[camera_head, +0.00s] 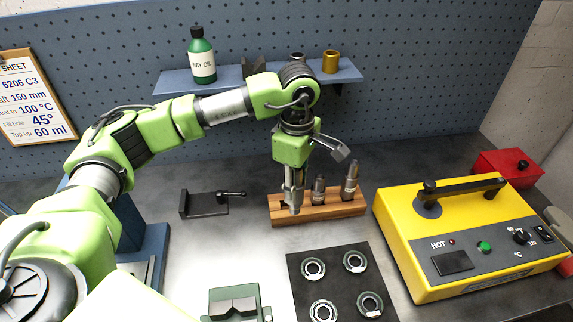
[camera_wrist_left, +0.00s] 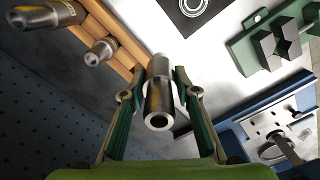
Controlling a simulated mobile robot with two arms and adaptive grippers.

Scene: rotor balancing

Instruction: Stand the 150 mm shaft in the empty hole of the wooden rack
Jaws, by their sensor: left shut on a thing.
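My left gripper (camera_head: 293,188) is shut on a grey metal shaft at the left end of the wooden rack (camera_head: 335,209). In the left wrist view the held shaft (camera_wrist_left: 159,104) sits between the two fingers, its hollow upper end toward the camera. In the head view it looks upright, with its lower end overlapping the rack. A dark spot, perhaps the empty hole, shows just left of it. I cannot tell whether the shaft is in the hole or above it. Two other shafts, a middle one (camera_head: 319,189) and a right one (camera_head: 351,180), stand in the rack. My right gripper is not in view.
A yellow heater (camera_head: 400,238) stands close right of the rack. A dark mat (camera_head: 337,285) with several bearings lies in front. A black fixture (camera_head: 204,206) is to the left, a green V-block (camera_head: 233,304) at the front. A blue shelf (camera_head: 232,80) hangs behind.

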